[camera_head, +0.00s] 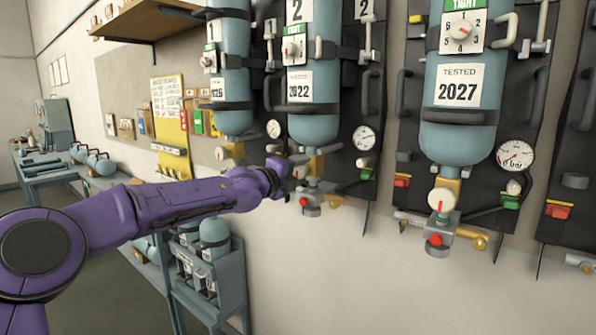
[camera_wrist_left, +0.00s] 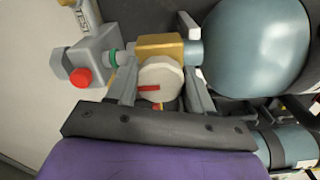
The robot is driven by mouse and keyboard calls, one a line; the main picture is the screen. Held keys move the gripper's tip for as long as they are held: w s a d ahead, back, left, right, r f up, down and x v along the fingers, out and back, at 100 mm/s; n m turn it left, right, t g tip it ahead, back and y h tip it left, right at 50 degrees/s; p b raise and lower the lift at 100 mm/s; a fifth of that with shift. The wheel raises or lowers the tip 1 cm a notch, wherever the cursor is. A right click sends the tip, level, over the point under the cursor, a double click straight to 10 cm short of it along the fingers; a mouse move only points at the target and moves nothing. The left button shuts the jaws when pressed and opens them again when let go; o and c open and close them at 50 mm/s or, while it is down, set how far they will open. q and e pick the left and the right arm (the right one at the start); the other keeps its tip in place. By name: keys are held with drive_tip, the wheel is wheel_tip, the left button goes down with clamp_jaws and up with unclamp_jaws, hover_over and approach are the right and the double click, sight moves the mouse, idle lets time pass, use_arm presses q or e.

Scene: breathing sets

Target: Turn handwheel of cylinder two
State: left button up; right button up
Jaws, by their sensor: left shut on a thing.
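Cylinder two (camera_head: 314,110) is a blue-grey bottle on the wall, with a "2" plate and a 2022 label. Its brass valve (camera_head: 315,163) hangs below it. My left gripper (camera_head: 288,182) is at this valve, reaching in from the left. In the left wrist view, the handwheel (camera_wrist_left: 160,78), a cream disc with a red mark, sits between the two fingers. They close on it from both sides. The brass block (camera_wrist_left: 158,44) and the cylinder (camera_wrist_left: 257,45) are just beyond. In the head view my gripper mostly hides the handwheel. My right gripper is out of view.
A grey fitting (camera_wrist_left: 97,58) with a red knob (camera_wrist_left: 82,77) stands beside the valve. Cylinder one (camera_head: 232,95) is to the left, and a cylinder marked 2027 (camera_head: 458,125) to the right. A gauge (camera_head: 364,137) is near. A bench rack (camera_head: 215,275) stands below.

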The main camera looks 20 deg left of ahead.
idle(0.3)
use_arm(q)
drive_tip(key=o, duration=1)
drive_tip(key=shift+d, duration=0.15)
drive_tip(key=shift+o, duration=0.2)
drive_tip(key=shift+s, duration=0.1)
drive_tip(key=shift+s+a+f+b, duration=0.1)
drive_tip(key=shift+s+a+b, duration=0.15)
drive_tip(key=shift+b, duration=0.15)
drive_tip(key=b+v, duration=0.4)
drive_tip(key=v, duration=0.5)
drive_tip(key=shift+s, duration=0.4)
